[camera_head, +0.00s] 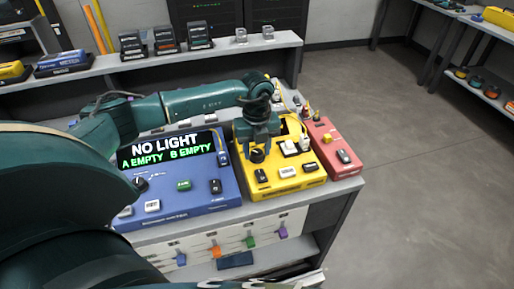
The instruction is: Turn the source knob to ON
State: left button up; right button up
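My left gripper (258,147) points down over the yellow box (280,185) from above. Its fingers are close to a black round knob (257,156) near the box's left edge. I cannot tell whether they touch it, or whether the gripper is open or shut. A red box (327,148) stands right of the yellow one and carries a dark control (344,156). No readable label shows which control is the source knob. The screen (168,147) on the blue box (180,208) reads "NO LIGHT", "A EMPTY", "B EMPTY".
The boxes stand side by side on a grey bench (344,188). White drawers with coloured tabs (215,252) are below. A raised shelf (200,50) with dark stands runs behind. My forearm crosses over the blue box's rear. Open floor lies to the right.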

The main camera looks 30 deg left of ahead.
pick_arm(q)
jog(key=c, duration=0.7)
